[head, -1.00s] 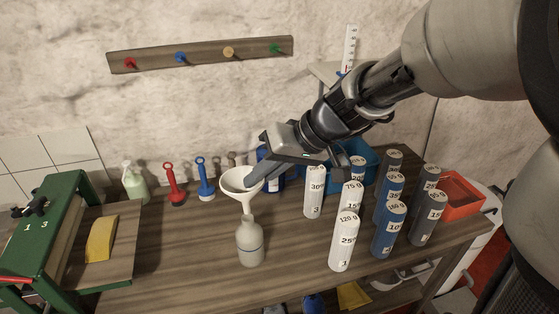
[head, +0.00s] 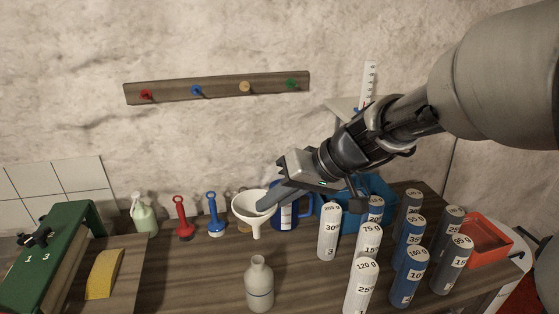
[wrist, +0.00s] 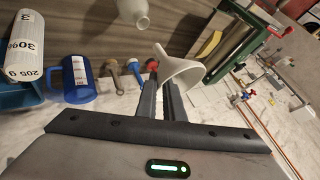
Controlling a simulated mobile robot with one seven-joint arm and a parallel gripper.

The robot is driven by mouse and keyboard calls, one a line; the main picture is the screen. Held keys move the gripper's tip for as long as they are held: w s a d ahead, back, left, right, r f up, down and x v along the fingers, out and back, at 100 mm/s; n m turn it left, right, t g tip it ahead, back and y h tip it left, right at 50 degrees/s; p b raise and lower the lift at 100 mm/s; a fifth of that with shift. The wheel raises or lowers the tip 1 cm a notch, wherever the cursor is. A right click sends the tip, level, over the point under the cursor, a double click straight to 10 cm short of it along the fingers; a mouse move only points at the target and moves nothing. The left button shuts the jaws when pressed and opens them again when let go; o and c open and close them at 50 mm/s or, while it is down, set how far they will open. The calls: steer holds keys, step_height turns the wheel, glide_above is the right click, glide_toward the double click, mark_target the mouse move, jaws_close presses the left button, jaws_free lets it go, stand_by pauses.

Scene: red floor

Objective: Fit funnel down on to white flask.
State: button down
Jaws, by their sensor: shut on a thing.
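The white funnel (head: 245,208) is held upright by its rim in my gripper (head: 268,200), cone up and spout down. The white flask (head: 259,285) stands upright on the wooden bench, below the funnel. The spout tip is above the flask mouth, with a visible gap between them. In the wrist view my gripper (wrist: 160,88) is shut on the funnel (wrist: 184,72). The flask (wrist: 133,11) is cut off by the top edge there, apart from the funnel.
A blue mug (head: 288,214) stands behind the funnel. Several labelled cylinders (head: 330,235) stand to the right, near a red tray (head: 478,240). Red (head: 183,220) and blue (head: 215,222) tools and a green bottle (head: 145,215) stand behind left. Bench around the flask is clear.

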step_height(320, 180, down, 5)
steer(key=b, duration=0.5)
steer(key=shift+f, duration=0.15)
steer(key=shift+b, duration=0.9)
stand_by(1.4)
steer(key=shift+f+b, duration=2.85)
steer(key=shift+b, duration=0.1)
steer(key=c, duration=1.8)
jaws_free()
steer(key=shift+r, duration=0.1)
